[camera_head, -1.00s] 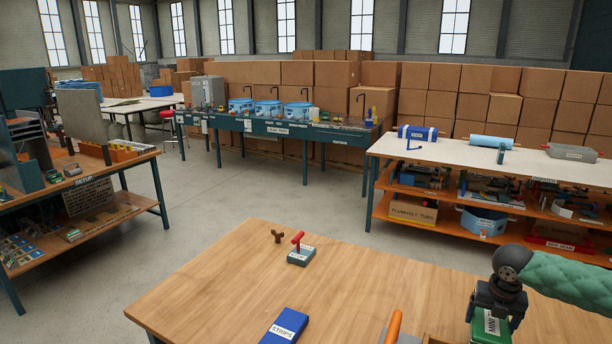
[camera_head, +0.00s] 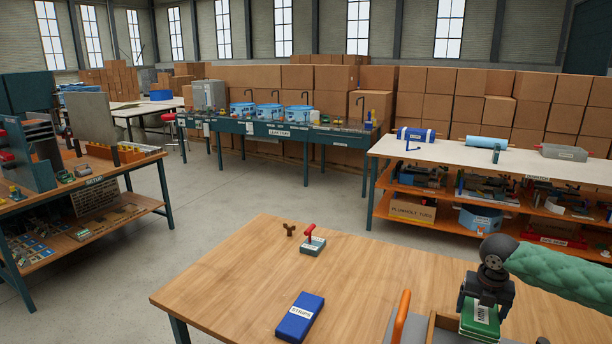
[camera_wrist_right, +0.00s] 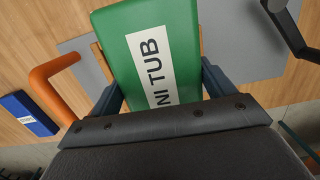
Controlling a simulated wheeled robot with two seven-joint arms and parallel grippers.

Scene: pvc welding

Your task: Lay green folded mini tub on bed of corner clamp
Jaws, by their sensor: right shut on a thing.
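The green folded mini tub (camera_head: 480,320), with a white label, is held in my right gripper (camera_head: 486,302) over the near right part of the wooden table. In the right wrist view the mini tub (camera_wrist_right: 125,35) sits between the two fingers of my right gripper (camera_wrist_right: 163,90), which are shut on it. A grey plate (camera_wrist_right: 252,50) and a bit of wood lie below the tub. I cannot tell for sure whether they belong to the corner clamp, or whether the tub touches them. My left gripper is not in view.
A blue STRIPS box (camera_head: 300,317) lies left on the table. An orange handle (camera_head: 401,318) stands close left of the tub. A small red-handled tool (camera_head: 312,241) and a brown knob (camera_head: 290,230) sit near the far edge. The table's middle is clear.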

